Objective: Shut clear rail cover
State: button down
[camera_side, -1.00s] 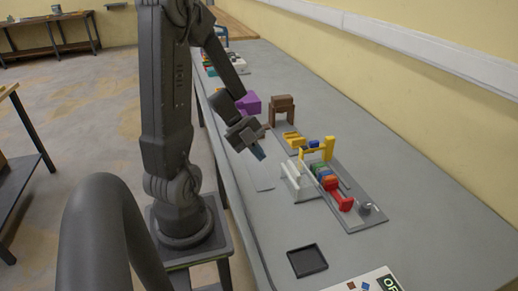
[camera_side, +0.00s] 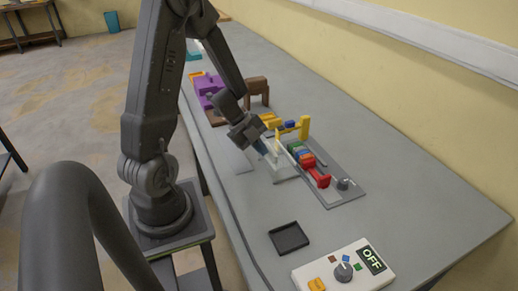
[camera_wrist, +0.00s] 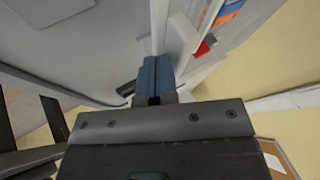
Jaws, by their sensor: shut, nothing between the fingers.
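The clear rail cover (camera_side: 284,172) is a see-through panel with pale edges, beside the rail of coloured blocks (camera_side: 305,157). Its exact angle is hard to tell. My gripper (camera_side: 263,149) has its blue fingertips at the cover's upper far edge, on the side nearer my arm. I cannot tell whether they touch. In the wrist view the shut blue fingers (camera_wrist: 152,75) are close to a pale bar of the cover (camera_wrist: 159,25). Red, blue and orange blocks (camera_wrist: 228,12) show beyond it. The fingers hold nothing.
A yellow upright frame (camera_side: 303,128) stands behind the blocks, and a grey knob (camera_side: 343,184) sits at the rail plate's near end. A black tray (camera_side: 289,238) and a control box reading OFF (camera_side: 345,266) lie nearer. The bench's right side is clear.

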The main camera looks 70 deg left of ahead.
jog(key=w, duration=0.9)
jog(key=shift+w, duration=0.15)
jog(key=s, duration=0.3)
jog(key=s+r, duration=0.1)
jog(key=shift+s+a, duration=0.3)
jog(key=shift+s, duration=0.1)
jog(key=v, duration=0.8)
notch_tip(320, 180, up, 14)
jog(key=n+t+y, duration=0.6)
jog(key=n+y, duration=0.3)
jog(key=n, duration=0.1)
send_over(284, 154)
jog(key=s, duration=0.1)
jog(key=s+d+n+g+h, duration=0.4)
jog(key=s+d+n+g, duration=0.2)
jog(key=s+d, duration=0.8)
jog(key=shift+s+d+f+n, duration=0.35)
jog(key=shift+s+d+n, duration=0.05)
jog(key=shift+d, duration=0.55)
